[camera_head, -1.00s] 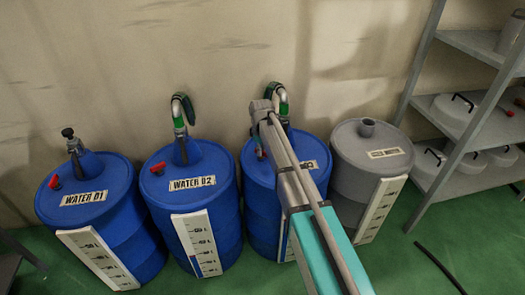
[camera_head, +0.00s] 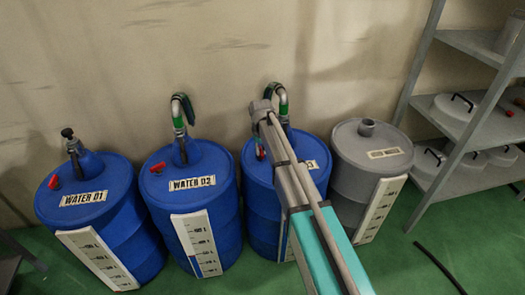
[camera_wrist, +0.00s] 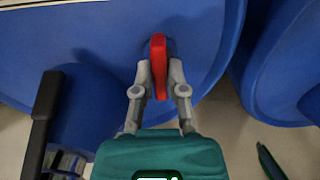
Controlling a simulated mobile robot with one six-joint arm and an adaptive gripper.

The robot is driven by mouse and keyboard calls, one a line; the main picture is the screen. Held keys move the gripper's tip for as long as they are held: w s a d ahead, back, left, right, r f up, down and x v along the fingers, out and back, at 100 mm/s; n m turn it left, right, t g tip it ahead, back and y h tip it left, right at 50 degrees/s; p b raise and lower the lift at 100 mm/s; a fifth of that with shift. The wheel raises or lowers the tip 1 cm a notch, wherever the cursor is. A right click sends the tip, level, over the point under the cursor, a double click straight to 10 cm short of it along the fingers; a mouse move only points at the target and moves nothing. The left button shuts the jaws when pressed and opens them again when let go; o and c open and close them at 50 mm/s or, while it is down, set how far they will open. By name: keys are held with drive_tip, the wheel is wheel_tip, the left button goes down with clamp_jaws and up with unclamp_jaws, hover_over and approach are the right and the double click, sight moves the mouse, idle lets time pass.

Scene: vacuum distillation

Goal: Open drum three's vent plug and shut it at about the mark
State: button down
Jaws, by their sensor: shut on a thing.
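Drum three (camera_head: 258,172) is the blue drum third from the left, its label partly hidden by my arm. Its red vent plug (camera_wrist: 158,62) shows in the wrist view on the blue drum top (camera_wrist: 60,35), with its handle lying along the line of my fingers. My gripper (camera_wrist: 159,85) is shut on the red handle, one grey finger on each side. In the head view my arm covers most of the plug and the drum's front. The level scale on drum three is mostly hidden, so I cannot read the mark.
Blue drums labelled Water 01 (camera_head: 88,228) and Water 02 (camera_head: 212,218) stand to the left, each with a red plug. A grey drum (camera_head: 350,182) stands close on the right. A metal shelf (camera_head: 455,125) is at the far right. A black rod (camera_head: 440,268) lies on the green floor.

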drive_tip(key=shift+w+d+m, duration=0.1)
drive_tip(key=shift+w+m, duration=0.2)
drive_tip(key=c, duration=0.7)
unclamp_jaws()
drive_tip(key=shift+c, duration=0.2)
drive_tip(key=shift+o, duration=0.3)
drive_tip(key=shift+s, duration=0.15)
drive_tip(key=shift+s, duration=0.15)
